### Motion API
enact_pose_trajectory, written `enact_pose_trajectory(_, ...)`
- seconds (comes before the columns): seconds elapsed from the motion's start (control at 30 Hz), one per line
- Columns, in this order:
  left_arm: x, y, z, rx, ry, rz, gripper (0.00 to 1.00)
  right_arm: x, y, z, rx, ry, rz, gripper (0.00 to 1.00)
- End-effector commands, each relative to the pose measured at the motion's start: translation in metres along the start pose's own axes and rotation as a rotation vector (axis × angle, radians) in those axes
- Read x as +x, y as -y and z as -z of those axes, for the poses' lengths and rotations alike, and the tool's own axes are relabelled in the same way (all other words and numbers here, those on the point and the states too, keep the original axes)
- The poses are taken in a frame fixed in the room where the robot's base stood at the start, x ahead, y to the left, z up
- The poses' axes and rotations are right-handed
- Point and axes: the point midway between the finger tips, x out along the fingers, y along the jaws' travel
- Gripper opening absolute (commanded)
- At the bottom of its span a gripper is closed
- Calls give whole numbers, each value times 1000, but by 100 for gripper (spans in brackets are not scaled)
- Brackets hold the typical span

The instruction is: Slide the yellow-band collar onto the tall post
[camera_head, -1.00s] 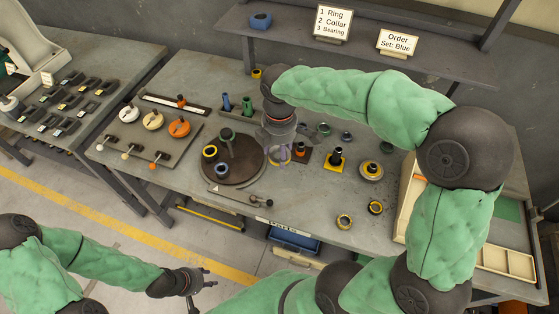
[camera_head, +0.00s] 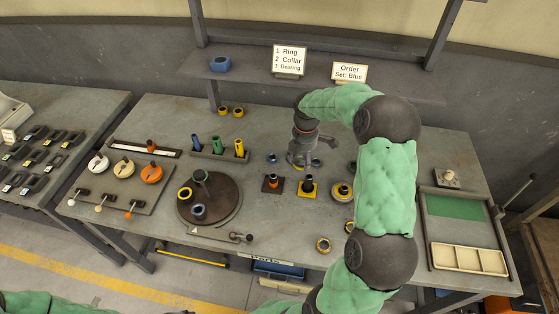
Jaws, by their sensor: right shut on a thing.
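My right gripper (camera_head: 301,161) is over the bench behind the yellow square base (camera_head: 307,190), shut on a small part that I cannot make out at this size. On the yellow base stands a short black post with a yellow band (camera_head: 307,180). Beside it are an orange square base (camera_head: 272,184) with a dark part and a round base with a yellow ring (camera_head: 342,190). I cannot tell which post is the tall one.
A rack holds blue, green (camera_head: 216,147) and yellow pegs. A tray (camera_head: 468,258) is at the right. A shelf (camera_head: 320,85) overhangs the back.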

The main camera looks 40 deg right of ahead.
Motion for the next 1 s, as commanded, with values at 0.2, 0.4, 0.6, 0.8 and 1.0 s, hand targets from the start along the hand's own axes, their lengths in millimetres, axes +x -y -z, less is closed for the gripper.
enact_pose_trajectory(0.2,-5,-2,0,0,0,0,40,14,-2,-36,3,7,-4,13)
enact_pose_trajectory(0.4,-3,-1,0,0,0,0,40,20,-2,-41,0,8,-5,13)
enact_pose_trajectory(0.6,6,2,0,0,0,0,40,32,-2,-40,0,8,-4,13)
enact_pose_trajectory(0.8,17,6,0,0,0,0,40,48,-2,-40,0,8,-3,13)
enact_pose_trajectory(1.0,29,10,1,0,0,0,40,65,-2,-40,0,8,-4,13)
